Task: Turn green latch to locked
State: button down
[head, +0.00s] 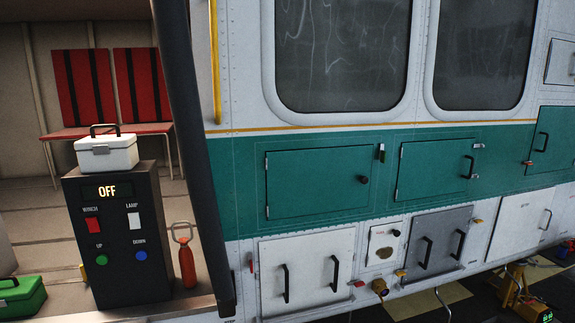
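A small green latch (381,154) with a pale top sits on the helicopter's green side band. It stands upright at the upper right corner of a green panel door (318,180). The door looks closed and has a dark round knob (364,180) near its right edge. The latch is too small to tell whether it is locked. My gripper is not in view.
A second green door (432,170) with a pale latch (479,146) is to the right. A black control box (118,240) reading OFF and a dark post (190,130) stand left.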

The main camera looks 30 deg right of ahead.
aim_at(382, 156)
jog(key=z, duration=1.35)
